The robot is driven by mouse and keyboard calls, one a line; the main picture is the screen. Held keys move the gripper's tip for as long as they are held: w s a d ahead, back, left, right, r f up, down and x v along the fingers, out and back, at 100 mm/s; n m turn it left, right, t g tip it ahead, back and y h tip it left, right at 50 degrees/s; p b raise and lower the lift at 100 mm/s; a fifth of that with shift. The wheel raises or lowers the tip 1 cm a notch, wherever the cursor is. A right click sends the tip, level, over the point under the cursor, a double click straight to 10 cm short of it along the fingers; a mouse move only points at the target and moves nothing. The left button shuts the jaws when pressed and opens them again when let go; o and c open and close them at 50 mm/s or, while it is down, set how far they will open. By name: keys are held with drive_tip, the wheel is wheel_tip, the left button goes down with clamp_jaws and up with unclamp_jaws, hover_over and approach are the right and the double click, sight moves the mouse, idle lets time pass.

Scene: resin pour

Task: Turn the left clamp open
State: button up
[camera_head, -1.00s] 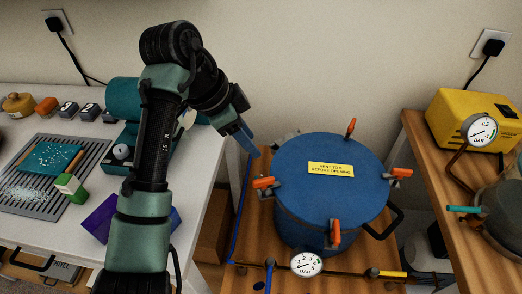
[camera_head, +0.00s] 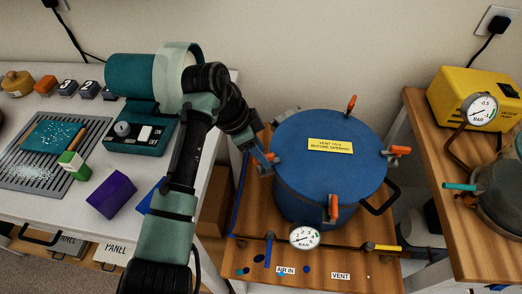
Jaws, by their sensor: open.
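The blue pressure pot (camera_head: 318,190) stands on the wooden bench with orange-handled clamps around its lid. The left clamp (camera_head: 275,157) sits at the lid's left edge; its orange handle is partly hidden by my gripper. My gripper (camera_head: 264,162) reaches down from the upper left, with its blue-grey fingers open at the left clamp handle. I cannot tell whether the fingers touch it or how far the clamp is turned.
The back clamp (camera_head: 351,104), right clamp (camera_head: 397,151) and front clamp (camera_head: 333,208) ring the lid. A pressure gauge (camera_head: 304,238) and a yellow-handled valve (camera_head: 384,248) are in front. A yellow vacuum pump (camera_head: 467,96) stands right. A white worktable (camera_head: 85,212) is left.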

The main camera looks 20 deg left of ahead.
drive_tip(key=shift+d+f, duration=0.1)
drive_tip(key=shift+f, duration=0.15)
clamp_jaws()
